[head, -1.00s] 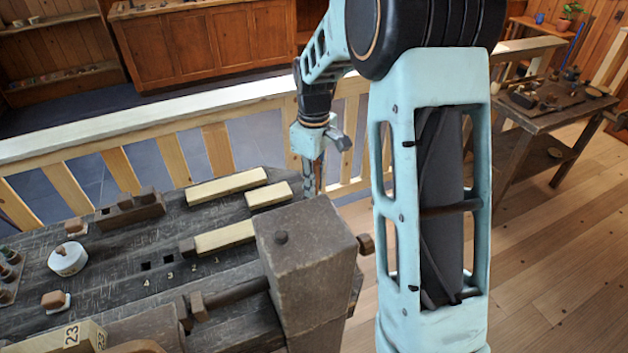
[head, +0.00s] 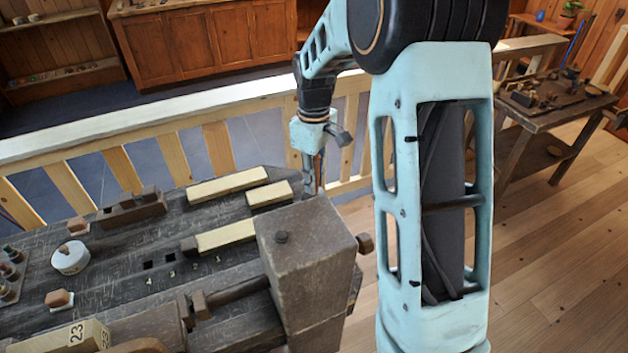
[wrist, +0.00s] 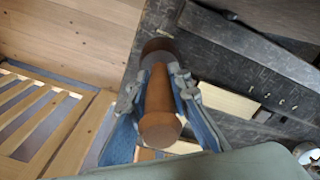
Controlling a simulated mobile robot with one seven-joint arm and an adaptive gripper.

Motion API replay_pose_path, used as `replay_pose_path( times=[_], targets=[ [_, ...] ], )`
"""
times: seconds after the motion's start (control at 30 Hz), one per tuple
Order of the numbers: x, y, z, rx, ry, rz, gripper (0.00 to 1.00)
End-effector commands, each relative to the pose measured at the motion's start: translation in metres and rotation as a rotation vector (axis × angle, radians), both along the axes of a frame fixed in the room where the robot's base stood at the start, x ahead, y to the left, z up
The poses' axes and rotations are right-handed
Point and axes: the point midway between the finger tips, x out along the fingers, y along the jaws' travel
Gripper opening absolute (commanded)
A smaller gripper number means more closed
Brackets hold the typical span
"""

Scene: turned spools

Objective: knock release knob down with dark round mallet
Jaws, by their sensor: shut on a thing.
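My gripper (wrist: 158,98) is shut on the brown handle of the mallet (wrist: 157,90). The blue fingers press on both sides of the handle, its end points toward the wrist camera, and the darker round head lies beyond the fingertips. In the head view my gripper (head: 314,168) is small, behind the big wooden block (head: 310,255) at the bench's far right edge. The mallet's lower part is hidden there by the block. I cannot tell which is the release knob.
The dark workbench (head: 120,270) carries pale wooden bars (head: 227,187), a white round container (head: 70,258) and small blocks. A wooden railing (head: 215,145) runs behind it. A side table (head: 545,115) with tools stands at right. The floor at right is clear.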

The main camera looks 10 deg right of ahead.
Motion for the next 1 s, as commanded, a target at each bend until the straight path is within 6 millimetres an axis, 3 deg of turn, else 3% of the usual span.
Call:
replay_pose_path(
  times=[0.33,0.7,1.0],
  targets=[
    [0.000,0.000,-0.001,-0.001,-0.001,0.000,0.00],
    [0.001,0.000,-0.040,-0.001,-0.001,0.000,0.00],
    [0.001,0.000,-0.031,0.000,-0.001,0.000,0.00]
  ],
)
